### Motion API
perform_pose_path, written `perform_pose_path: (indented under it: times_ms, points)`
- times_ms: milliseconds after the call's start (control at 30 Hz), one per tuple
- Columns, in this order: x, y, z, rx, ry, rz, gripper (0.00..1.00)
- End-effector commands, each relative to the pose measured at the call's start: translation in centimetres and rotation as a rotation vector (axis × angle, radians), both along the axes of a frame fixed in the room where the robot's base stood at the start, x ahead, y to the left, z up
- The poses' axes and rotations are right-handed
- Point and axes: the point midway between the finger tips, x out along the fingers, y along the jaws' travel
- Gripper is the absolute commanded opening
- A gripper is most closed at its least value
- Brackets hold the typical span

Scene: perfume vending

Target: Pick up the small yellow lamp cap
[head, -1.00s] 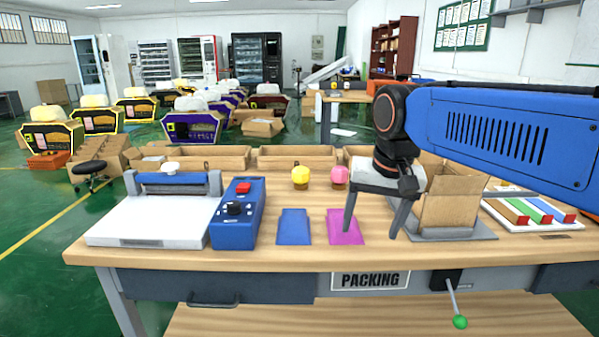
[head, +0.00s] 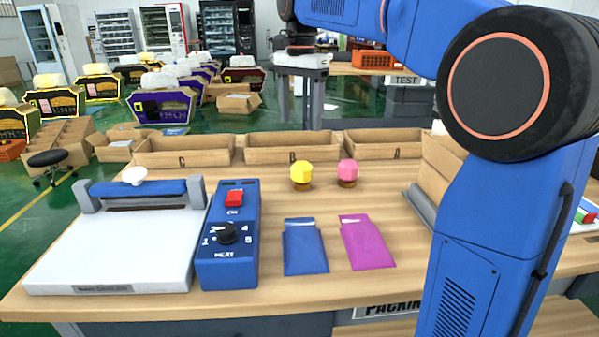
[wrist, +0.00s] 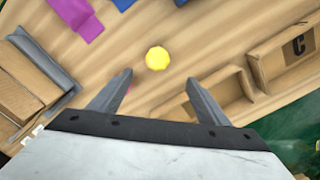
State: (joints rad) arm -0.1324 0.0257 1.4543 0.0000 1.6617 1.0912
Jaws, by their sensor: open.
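The small yellow lamp cap (head: 302,170) is a faceted dome on a brown base. It stands on the wooden table near the back bins. A pink lamp cap (head: 347,168) stands just right of it. In the wrist view the yellow cap (wrist: 157,58) is seen from above, just beyond the fingertips and roughly midway between them. My gripper (wrist: 157,82) is open, with nothing between its fingers. In the head view, my arm reaches across the top of the picture.
Cardboard bins (head: 292,148) line the table's back edge. A blue packet (head: 304,247) and a magenta packet (head: 366,244) lie in front of the caps. A blue control box (head: 229,240) and a white sealer (head: 120,245) stand at left. A cardboard box (wrist: 22,85) stands at the wrist view's left.

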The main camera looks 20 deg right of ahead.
Motion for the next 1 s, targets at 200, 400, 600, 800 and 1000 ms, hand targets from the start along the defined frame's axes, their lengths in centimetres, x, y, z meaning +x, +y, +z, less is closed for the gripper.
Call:
perform_pose_path:
  times_ms: [200,400,600,800,1000]
  points:
    - [-0.2,0.0,-3.7,0.000,0.002,0.000,0.70]
    - [-0.2,0.0,-7.2,-0.001,0.003,0.001,0.70]
    - [-0.2,0.0,-10.2,0.000,0.002,0.001,0.70]
    - [-0.2,-0.1,-11.4,-0.001,0.001,0.001,0.70]
    - [-0.5,-0.1,-13.5,-0.001,0.003,0.001,0.70]
